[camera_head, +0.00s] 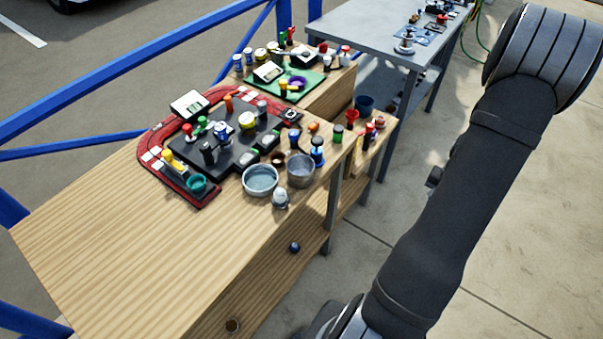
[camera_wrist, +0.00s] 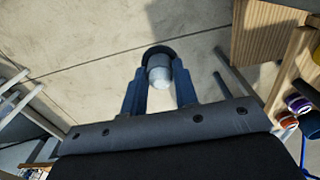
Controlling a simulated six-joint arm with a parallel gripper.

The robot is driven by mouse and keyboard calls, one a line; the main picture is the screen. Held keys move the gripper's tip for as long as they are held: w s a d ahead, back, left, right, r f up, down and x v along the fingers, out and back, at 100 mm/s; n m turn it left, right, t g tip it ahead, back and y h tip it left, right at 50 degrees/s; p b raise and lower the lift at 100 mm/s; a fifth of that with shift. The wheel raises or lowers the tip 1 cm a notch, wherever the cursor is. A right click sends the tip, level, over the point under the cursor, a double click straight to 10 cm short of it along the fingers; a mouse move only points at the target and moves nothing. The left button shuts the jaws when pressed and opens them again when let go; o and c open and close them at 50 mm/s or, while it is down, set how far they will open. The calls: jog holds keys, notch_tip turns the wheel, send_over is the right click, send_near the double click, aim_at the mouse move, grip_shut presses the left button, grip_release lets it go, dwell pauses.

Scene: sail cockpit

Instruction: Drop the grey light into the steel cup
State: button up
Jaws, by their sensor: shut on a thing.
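In the wrist view, my gripper (camera_wrist: 159,92) is shut on a pale grey, round-ended piece (camera_wrist: 160,73), which looks like the grey light. A dark ring shows around its far end. It hangs over the concrete floor, apart from the table. In the head view, the steel cup (camera_head: 301,170) stands upright on the wooden table near its right edge. The cup is not recognisable in the wrist view. My gripper and the held piece are not visible in the head view.
A wide metal bowl (camera_head: 260,180) stands left of the cup, with a small grey-white piece (camera_head: 280,199) in front. A black tray with a red rim (camera_head: 207,199) and several small coloured things crowd the table behind. The front of the wooden table (camera_head: 130,240) is clear.

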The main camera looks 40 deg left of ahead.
dwell(0.4)
jog(key=s+a+r, duration=0.5)
jog(key=a+r, duration=0.4)
jog(key=a, duration=0.4)
jog(key=s+a+r, duration=0.5)
jog(key=a+r, duration=0.5)
jog(key=a, duration=0.3)
jog(key=s+a+r, duration=0.7)
jog(key=s, duration=0.3)
jog(key=shift+w+d+f, duration=0.1)
jog(key=shift+d+f, duration=0.05)
jog(key=shift+f, duration=2.6)
jog(key=o, duration=1)
